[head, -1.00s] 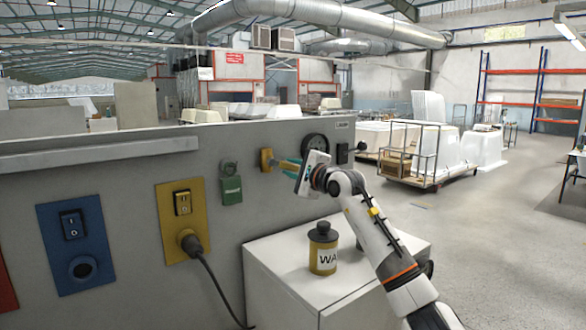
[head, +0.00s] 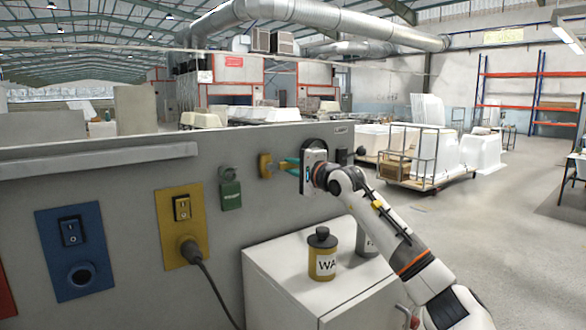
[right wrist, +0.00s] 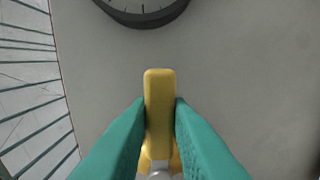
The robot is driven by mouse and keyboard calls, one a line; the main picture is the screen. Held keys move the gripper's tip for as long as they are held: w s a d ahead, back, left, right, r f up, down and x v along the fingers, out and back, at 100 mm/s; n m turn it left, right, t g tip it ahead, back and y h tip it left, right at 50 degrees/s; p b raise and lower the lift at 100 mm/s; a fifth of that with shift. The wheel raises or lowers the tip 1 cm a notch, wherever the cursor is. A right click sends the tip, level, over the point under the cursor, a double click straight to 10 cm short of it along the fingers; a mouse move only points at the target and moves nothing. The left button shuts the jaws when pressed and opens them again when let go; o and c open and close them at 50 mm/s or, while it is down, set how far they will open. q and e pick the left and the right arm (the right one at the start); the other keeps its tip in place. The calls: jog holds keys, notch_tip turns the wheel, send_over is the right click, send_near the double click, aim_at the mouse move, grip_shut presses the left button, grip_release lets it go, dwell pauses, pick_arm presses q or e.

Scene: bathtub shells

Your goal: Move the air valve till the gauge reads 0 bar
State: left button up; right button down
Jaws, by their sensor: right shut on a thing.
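The air valve is a yellow lever (head: 266,166) on the grey panel wall. My right gripper (head: 284,164) is shut on it, coming from the right. In the right wrist view, the teal fingers press both sides of the yellow lever (right wrist: 159,100). The round dark gauge (head: 316,143) is on the wall just to the right, mostly hidden behind my right gripper's body. Only the lower rim and part of the face of the gauge (right wrist: 142,12) show in the right wrist view; its needle and reading cannot be seen. My left gripper is out of view.
Yellow (head: 182,228) and blue (head: 75,250) switch plates are further left, with a plugged-in black cable. A white cabinet (head: 285,277) below my right arm holds a yellow can (head: 322,258) and a grey can (head: 366,240).

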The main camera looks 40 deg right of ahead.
jog(key=c, duration=1.3)
grip_release()
jog(key=s+b, duration=0.3)
jog(key=s, duration=0.1)
jog(key=s+a+b, duration=0.1)
jog(key=s+b, duration=0.2)
jog(key=s, duration=0.1)
jog(key=s+b, duration=0.3)
jog(key=s, duration=0.1)
jog(key=shift+a, duration=0.2)
